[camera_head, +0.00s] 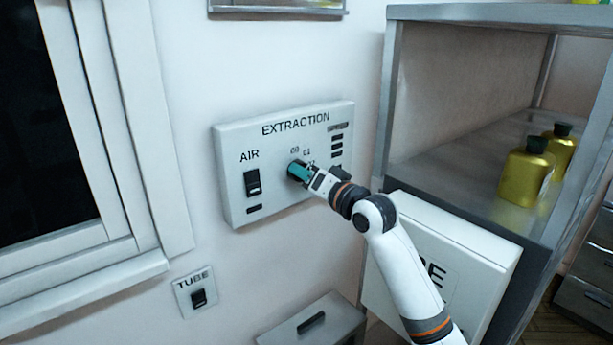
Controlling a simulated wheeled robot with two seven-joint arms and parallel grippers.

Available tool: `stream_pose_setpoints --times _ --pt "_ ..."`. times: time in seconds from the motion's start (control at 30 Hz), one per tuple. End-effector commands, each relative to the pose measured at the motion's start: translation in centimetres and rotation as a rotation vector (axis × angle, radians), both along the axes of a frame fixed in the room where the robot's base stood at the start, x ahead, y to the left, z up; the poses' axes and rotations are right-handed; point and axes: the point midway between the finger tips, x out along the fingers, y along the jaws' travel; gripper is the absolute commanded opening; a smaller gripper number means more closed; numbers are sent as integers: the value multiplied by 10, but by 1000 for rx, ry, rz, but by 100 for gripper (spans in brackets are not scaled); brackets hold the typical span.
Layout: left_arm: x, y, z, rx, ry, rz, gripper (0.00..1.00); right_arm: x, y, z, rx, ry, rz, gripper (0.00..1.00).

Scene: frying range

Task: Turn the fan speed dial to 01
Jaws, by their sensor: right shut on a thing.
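The white extraction panel (228,184) hangs on the wall in the head view. It bears the word EXTRACTION and a dark AIR switch at its left. The marks 00, 01 and part of another number stand around the fan speed dial (297,170). My right gripper (301,172) reaches the panel from the lower right and is shut on the dial. The gripper hides most of the dial, so I cannot tell which mark it points to. My left gripper is not in view.
A metal shelf (450,150) with yellow bottles (525,170) stands at the right, close to my right arm. A white box (440,260) is behind the arm. A small TUBE switch plate (196,292) is on the wall below, near a window frame (140,130).

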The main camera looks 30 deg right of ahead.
Motion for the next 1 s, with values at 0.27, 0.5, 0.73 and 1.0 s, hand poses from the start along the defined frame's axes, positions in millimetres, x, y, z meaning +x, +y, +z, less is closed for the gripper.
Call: stream_pose_setpoints --times 0.27,0.5,0.73,1.0 --pt "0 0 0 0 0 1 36 0 0 0 75 7 -1 19" --pt "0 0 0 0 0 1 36 0 0 0 85 8 0 19" --pt "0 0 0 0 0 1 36 0 0 0 83 7 -1 45" --pt "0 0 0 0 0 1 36 0 0 0 83 7 -1 64"
